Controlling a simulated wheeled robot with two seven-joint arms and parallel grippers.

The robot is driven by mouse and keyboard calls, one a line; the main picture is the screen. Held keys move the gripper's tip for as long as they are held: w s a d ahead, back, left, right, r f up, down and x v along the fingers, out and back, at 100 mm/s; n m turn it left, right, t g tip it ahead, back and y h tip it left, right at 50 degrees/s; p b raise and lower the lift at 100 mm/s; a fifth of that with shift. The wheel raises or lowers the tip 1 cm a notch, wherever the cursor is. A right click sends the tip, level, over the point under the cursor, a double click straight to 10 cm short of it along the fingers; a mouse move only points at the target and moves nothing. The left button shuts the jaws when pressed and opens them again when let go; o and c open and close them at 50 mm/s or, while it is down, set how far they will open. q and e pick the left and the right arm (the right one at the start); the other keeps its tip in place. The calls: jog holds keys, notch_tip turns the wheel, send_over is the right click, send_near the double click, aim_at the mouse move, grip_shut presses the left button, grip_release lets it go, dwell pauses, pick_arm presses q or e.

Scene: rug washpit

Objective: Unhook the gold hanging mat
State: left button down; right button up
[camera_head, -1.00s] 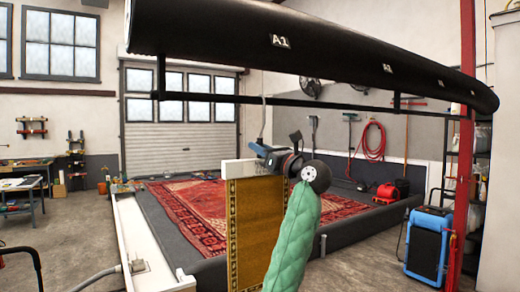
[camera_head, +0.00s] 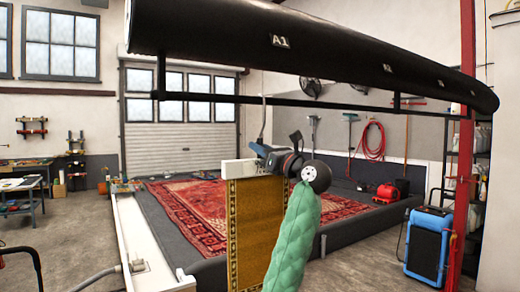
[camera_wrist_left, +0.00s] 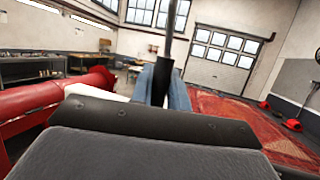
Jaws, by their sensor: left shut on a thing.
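The gold mat (camera_head: 250,235) hangs upright below a white hanger bar (camera_head: 238,168) in the head view. Its right side is partly hidden behind my green-sleeved left arm. A thin grey hanger stem (camera_head: 263,122) rises from the bar to the black rail (camera_head: 300,102); I cannot tell whether its top rests on the rail. My left gripper (camera_head: 262,151) is shut on the stem just above the bar. In the left wrist view, the gripper's blue fingers (camera_wrist_left: 166,92) close around the stem's black grip (camera_wrist_left: 163,72). My right gripper is not in view.
A large black padded beam (camera_head: 300,48) spans overhead above the rail. A red patterned rug (camera_head: 195,215) lies in the low-walled pit behind the mat. A blue machine (camera_head: 428,245) and a red post (camera_head: 466,130) stand at the right. The floor at the left is mostly clear.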

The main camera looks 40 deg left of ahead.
pick_arm(q)
jog(key=shift+r+p, duration=0.6)
jog(key=shift+r, duration=1.6)
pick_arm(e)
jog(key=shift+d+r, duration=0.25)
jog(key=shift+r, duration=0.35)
